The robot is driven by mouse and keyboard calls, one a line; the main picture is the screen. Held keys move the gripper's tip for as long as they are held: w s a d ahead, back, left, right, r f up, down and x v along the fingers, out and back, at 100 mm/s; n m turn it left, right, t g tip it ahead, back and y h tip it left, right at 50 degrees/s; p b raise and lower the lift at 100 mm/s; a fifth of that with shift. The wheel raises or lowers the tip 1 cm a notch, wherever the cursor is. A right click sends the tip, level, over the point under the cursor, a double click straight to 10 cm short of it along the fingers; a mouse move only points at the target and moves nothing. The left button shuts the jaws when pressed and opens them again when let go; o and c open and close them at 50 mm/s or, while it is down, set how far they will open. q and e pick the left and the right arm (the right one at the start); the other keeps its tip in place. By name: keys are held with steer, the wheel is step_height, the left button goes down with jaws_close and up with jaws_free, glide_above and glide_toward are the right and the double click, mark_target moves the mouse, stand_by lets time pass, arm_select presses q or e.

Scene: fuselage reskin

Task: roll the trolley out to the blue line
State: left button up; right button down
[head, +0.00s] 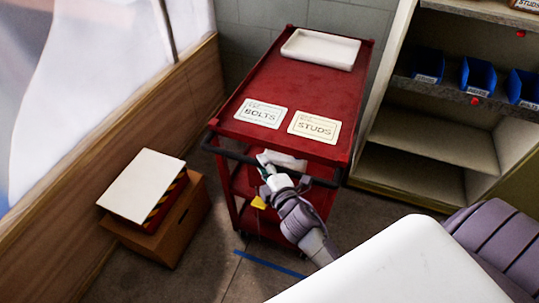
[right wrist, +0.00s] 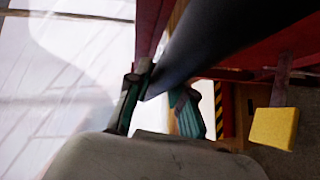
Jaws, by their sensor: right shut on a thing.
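The red trolley (head: 318,88) stands between the wall and the shelving, with its black push handle (head: 232,153) on the near side. The blue line (head: 268,264) is on the floor in front of the trolley, partly hidden by my arm. My right gripper (head: 268,172) is at the handle, near its middle. In the right wrist view my right gripper (right wrist: 158,95) is shut on the dark handle bar (right wrist: 205,40), with a green-padded finger on each side. My left gripper is not in view.
Cards marked BOLTS (head: 261,113) and STUDS (head: 315,126) and a white tray (head: 320,49) lie on the trolley top. Boxes (head: 158,215) stand on the floor at left. Shelving (head: 435,140) with blue bins stands close at right. A yellow tag (right wrist: 273,128) hangs below the handle.

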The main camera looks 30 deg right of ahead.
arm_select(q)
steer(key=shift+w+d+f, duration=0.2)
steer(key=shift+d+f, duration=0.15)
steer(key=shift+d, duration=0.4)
arm_select(e)
steer(key=shift+s+a+f, duration=0.1)
steer(key=shift+s+a, duration=1.65)
steer(key=shift+a, duration=0.25)
steer(key=c, duration=1)
jaws_free()
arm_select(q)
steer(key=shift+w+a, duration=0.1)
arm_select(e)
steer(key=s, duration=0.5)
steer(key=s+r, duration=0.1)
steer(key=s, duration=0.1)
steer(key=shift+s+a+r, duration=0.1)
steer(key=shift+s+a, duration=0.1)
steer(key=shift+a, duration=0.05)
steer(key=shift+a, duration=0.1)
